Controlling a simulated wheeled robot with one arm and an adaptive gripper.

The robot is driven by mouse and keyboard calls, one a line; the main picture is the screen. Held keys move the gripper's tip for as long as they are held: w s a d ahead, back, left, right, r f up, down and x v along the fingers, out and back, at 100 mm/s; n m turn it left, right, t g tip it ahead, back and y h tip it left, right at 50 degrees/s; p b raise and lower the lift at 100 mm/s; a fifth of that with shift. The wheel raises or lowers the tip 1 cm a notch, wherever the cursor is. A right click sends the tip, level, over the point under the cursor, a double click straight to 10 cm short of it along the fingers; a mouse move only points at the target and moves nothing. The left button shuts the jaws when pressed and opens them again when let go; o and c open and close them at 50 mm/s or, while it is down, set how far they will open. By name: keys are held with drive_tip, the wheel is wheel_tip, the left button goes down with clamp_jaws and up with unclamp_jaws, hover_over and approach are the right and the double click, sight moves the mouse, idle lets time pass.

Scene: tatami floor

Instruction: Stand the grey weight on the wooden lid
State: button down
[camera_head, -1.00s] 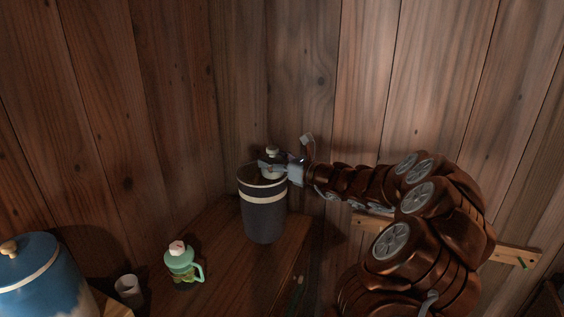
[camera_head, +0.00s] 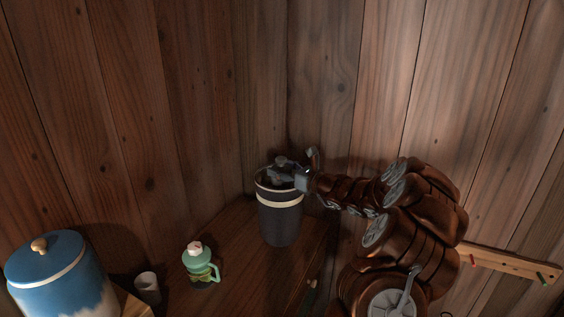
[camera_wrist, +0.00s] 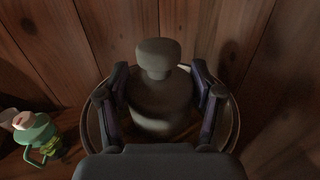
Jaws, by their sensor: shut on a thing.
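The grey weight (camera_head: 281,161) has a round knob on a wider body, clear in the wrist view (camera_wrist: 157,92). My gripper (camera_head: 288,173) is shut on it, one finger on each side, also in the wrist view (camera_wrist: 159,72). The weight looks upright, at the mouth of a dark jar (camera_head: 281,224) with a cream band. The jar's round rim (camera_wrist: 236,125) surrounds weight and fingers in the wrist view. I cannot clearly make out the wooden lid; the inside of the jar is dark and mostly hidden. Whether the weight touches anything below cannot be told.
The jar stands on a wooden cabinet top (camera_head: 236,238) near the wall corner. A green jug (camera_head: 199,265), a small pale cup (camera_head: 147,287) and a big blue lidded pot (camera_head: 62,275) stand to the left. A peg rail (camera_head: 510,264) is on the right wall.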

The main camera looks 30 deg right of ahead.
drive_tip(key=shift+f, duration=0.25)
idle(0.4)
